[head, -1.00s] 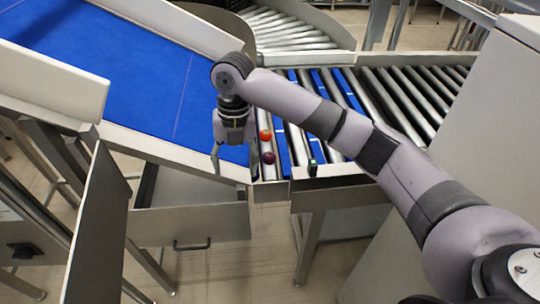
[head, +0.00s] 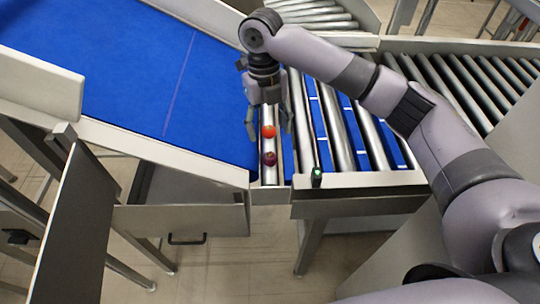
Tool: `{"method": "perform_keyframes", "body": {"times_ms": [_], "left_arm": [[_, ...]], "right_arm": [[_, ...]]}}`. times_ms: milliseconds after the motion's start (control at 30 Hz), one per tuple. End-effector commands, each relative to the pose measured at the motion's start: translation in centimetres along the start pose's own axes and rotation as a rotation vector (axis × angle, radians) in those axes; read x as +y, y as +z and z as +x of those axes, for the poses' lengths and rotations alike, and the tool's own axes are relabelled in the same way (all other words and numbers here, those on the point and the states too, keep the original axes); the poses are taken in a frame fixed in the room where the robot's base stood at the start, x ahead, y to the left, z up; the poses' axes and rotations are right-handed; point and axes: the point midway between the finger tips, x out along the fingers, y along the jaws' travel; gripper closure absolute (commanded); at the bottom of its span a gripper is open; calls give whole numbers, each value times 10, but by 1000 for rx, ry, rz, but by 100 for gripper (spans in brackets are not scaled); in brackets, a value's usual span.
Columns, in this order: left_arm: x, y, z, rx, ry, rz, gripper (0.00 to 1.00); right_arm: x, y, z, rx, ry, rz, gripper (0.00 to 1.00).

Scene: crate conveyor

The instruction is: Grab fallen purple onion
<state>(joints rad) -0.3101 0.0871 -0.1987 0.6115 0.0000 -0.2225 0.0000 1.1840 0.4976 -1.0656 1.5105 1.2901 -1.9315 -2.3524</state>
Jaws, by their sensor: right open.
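The purple onion (head: 269,158) is a small dark round thing on the metal strip between the blue belt and the rollers, near the front edge. A red-orange round item (head: 268,131) lies just behind it. My right gripper (head: 268,127) is open, pointing down, with its fingers on either side of the red-orange item in the picture. The onion shows just in front of the fingers and is not held. I cannot tell how high the fingertips are above the strip. My left gripper is not in view.
The sloping blue belt (head: 110,60) lies to the left. A roller conveyor (head: 335,130) with blue strips lies to the right. A green-lit sensor (head: 317,174) stands on its front rail. An open grey drawer (head: 180,220) is below the belt.

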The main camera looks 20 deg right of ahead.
Motion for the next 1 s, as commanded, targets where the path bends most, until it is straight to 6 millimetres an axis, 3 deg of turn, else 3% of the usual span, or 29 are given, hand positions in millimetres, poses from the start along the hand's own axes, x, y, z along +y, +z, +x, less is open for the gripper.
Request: {"method": "perform_keyframes", "body": {"times_ms": [200,500,733,1000], "left_arm": [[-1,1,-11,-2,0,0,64],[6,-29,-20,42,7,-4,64],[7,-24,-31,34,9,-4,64],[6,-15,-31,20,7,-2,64]], "right_arm": [[0,-1,38,2,0,1,42],[1,1,61,3,0,1,42],[2,3,95,2,-1,1,42],[2,4,103,-1,-1,0,42]]}}
